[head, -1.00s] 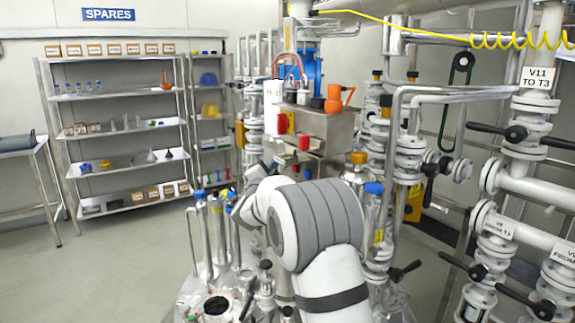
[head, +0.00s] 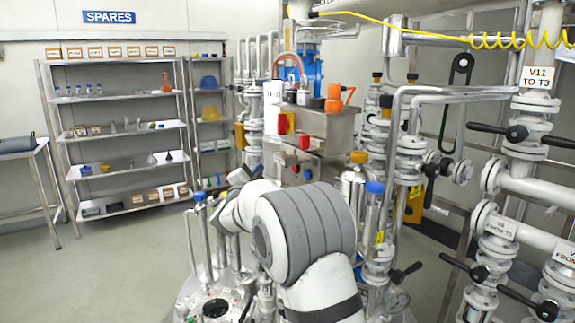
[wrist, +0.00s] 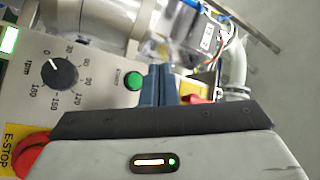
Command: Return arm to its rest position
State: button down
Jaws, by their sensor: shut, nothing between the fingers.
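My arm (head: 305,225) reaches up from the bottom middle of the head view, bent over with its wrist end toward the left. My gripper's fingers are hidden in the head view. In the wrist view my gripper (wrist: 160,84) shows two blue fingers side by side, shut with nothing between them. They stand in front of a control panel (wrist: 100,105) and beside its green button (wrist: 133,80). I cannot tell whether they touch the panel.
The panel has a black rpm knob (wrist: 60,73) and a red E-stop (wrist: 33,155). White valves and pipes (head: 525,180) crowd the right. A spares shelf (head: 120,125) stands at the back left. The floor (head: 110,265) at left is clear.

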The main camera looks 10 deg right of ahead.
dwell(0.3)
jog(key=shift+r, duration=0.1)
jog(key=s+d+f+n+g+y+p, duration=0.1)
jog(key=s+f+n+g+y, duration=0.2)
jog(key=s, duration=1.3)
jog(key=s+d+f+n+g+y+p, duration=0.1)
jog(key=s+f+n+g+y, duration=0.2)
jog(key=s, duration=1.3)
jog(key=s+d+f+n+g+y+p, duration=0.1)
jog(key=s+f+n+g+y, duration=0.2)
jog(key=s+f+n+g, duration=0.5)
jog(key=s+n+g, duration=0.1)
jog(key=s+n, duration=0.2)
jog(key=s, duration=0.5)
jog(key=shift+s+d+f+g+y+p, duration=0.15)
jog(key=shift+f+g+y+p, duration=0.15)
jog(key=shift+p, duration=0.05)
